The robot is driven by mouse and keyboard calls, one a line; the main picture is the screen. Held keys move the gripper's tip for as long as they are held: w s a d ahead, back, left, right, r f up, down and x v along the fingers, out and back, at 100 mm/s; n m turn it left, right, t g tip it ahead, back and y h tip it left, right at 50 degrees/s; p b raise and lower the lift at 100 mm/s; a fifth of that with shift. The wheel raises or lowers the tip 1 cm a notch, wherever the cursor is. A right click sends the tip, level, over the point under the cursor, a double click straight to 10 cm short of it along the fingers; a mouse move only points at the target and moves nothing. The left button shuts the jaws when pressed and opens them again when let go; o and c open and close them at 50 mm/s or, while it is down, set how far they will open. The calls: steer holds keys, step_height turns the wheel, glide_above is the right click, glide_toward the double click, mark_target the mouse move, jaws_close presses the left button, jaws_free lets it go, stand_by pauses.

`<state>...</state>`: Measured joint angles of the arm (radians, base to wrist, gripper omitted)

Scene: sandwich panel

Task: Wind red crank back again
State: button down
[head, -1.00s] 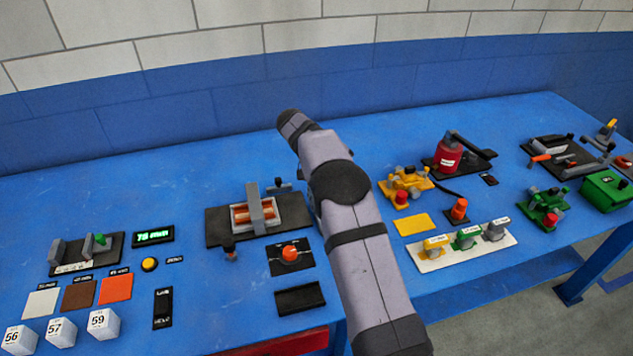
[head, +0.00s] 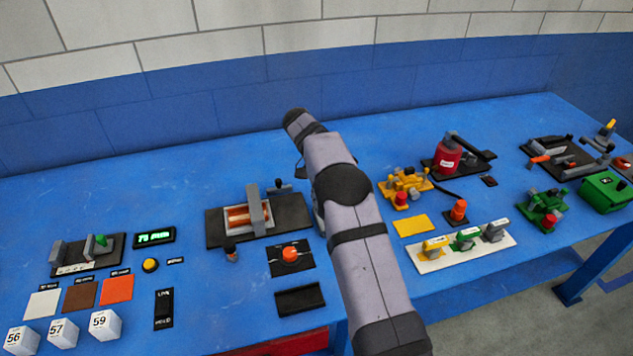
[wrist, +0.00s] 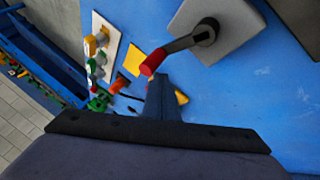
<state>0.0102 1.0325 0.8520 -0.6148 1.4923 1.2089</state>
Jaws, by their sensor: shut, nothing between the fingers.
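The red crank shows in the wrist view: a red knob (wrist: 153,62) on a dark arm (wrist: 178,46) that runs to a round hub on a flat grey plate (wrist: 228,40). The knob points left and down from the hub. My gripper (wrist: 162,84) is shut with nothing in it. Its tips are just below and right of the knob; I cannot tell if they touch. In the head view, my arm hides the gripper and the crank. A copper-coloured winding (head: 241,216) sits on a black base (head: 292,212), with an upright grey plate (head: 257,208) beside it.
An orange knob (head: 290,254) on a black plate stands in front of the base. A lit display (head: 154,237) is to the left. A yellow mat (head: 413,224), an orange button (head: 458,210) and a white board (head: 460,257) with several fittings lie right of my arm.

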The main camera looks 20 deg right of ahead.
steer(key=shift+s+a+m+g, duration=0.15)
steer(key=shift+s+m+g, duration=0.35)
steer(key=shift+s+m, duration=0.45)
steer(key=shift+s+a, duration=0.25)
steer(key=shift+s, duration=0.4)
steer(key=shift+s+a+m+g+y+p, duration=0.25)
steer(key=shift+s+m+g+y+p, duration=0.2)
steer(key=shift+m, duration=0.3)
steer(key=shift+s+a+m+g+y+p, duration=0.3)
steer(key=shift+m+g+p, duration=0.2)
steer(key=shift+m, duration=0.2)
steer(key=shift+s+a+m+g+y+p, duration=0.3)
steer(key=shift+a+m+y+p, duration=0.1)
steer(key=shift+m+p, duration=0.3)
steer(key=shift+s+a+m+g+y+p, duration=0.25)
steer(key=shift+m+y+p, duration=0.1)
steer(key=shift+m+p, duration=0.35)
stand_by(3.2)
